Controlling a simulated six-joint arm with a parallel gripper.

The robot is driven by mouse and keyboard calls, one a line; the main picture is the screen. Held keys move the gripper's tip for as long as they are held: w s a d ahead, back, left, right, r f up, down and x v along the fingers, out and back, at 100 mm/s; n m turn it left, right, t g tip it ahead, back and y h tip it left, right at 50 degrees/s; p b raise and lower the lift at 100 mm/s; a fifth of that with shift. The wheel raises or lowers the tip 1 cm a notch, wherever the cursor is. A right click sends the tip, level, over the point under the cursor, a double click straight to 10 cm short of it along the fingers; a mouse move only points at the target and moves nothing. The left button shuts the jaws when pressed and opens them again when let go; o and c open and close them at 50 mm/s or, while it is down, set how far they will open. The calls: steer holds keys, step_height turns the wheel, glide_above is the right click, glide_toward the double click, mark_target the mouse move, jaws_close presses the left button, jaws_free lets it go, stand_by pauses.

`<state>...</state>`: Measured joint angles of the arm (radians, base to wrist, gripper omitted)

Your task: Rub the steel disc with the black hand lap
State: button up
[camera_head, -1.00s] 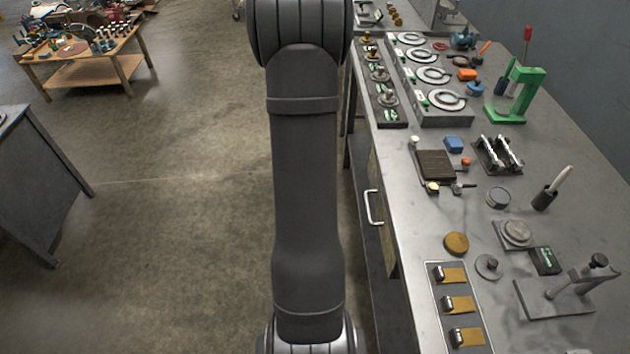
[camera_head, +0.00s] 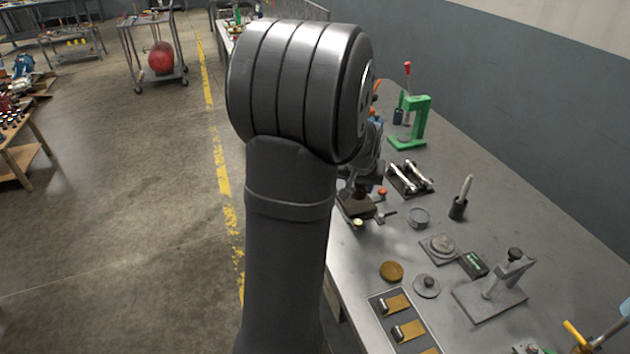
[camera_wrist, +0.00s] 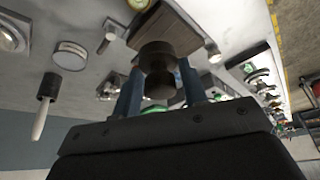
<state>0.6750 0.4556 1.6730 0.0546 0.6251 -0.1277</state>
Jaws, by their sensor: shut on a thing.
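My gripper (camera_wrist: 160,88) is shut on a dark round knobbed piece, which looks like the black hand lap (camera_wrist: 157,58). The lap is over the dark square plate (camera_wrist: 178,30); I cannot tell whether it touches. In the head view my arm hides most of the gripper, beside the dark plate (camera_head: 351,208). The steel disc (camera_head: 438,244) lies on a square grey base, nearer the viewer and right of the gripper. It appears partly at the upper left edge of the wrist view (camera_wrist: 8,38). Nothing covers it.
A grey knobbed disc (camera_head: 427,286) and brown disc (camera_head: 391,271) lie near the steel disc. A round tin (camera_head: 419,217), dark pen holder (camera_head: 458,206), small dark box (camera_head: 473,264) and lever stand (camera_head: 492,291) surround it. A green press (camera_head: 413,122) stands farther back.

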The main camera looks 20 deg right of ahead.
steer(key=s+d+m, duration=0.1)
steer(key=s+d, duration=0.9)
steer(key=s, duration=0.1)
steer(key=m, duration=0.1)
glide_toward(436, 236)
steer(key=s+d+r, duration=0.2)
steer(key=s+d, duration=0.1)
steer(key=shift+h, duration=0.4)
steer(key=shift+s+a+f, duration=0.1)
steer(key=shift+f, duration=1.45)
steer(key=shift+s+a+f, duration=0.1)
steer(key=shift+f, duration=2.15)
steer(key=shift+w, duration=0.95)
steer(key=shift+c, duration=0.8)
steer(key=shift+w, duration=2.6)
steer(key=shift+s, duration=3.35)
steer(key=shift+s+a, duration=0.1)
steer(key=shift+s, duration=0.15)
steer(key=shift+w+a, duration=0.15)
steer(key=shift+w, duration=3.35)
steer(key=shift+s, duration=3.5)
step_height(436, 236, up, 8)
steer(key=shift+r, duration=0.15)
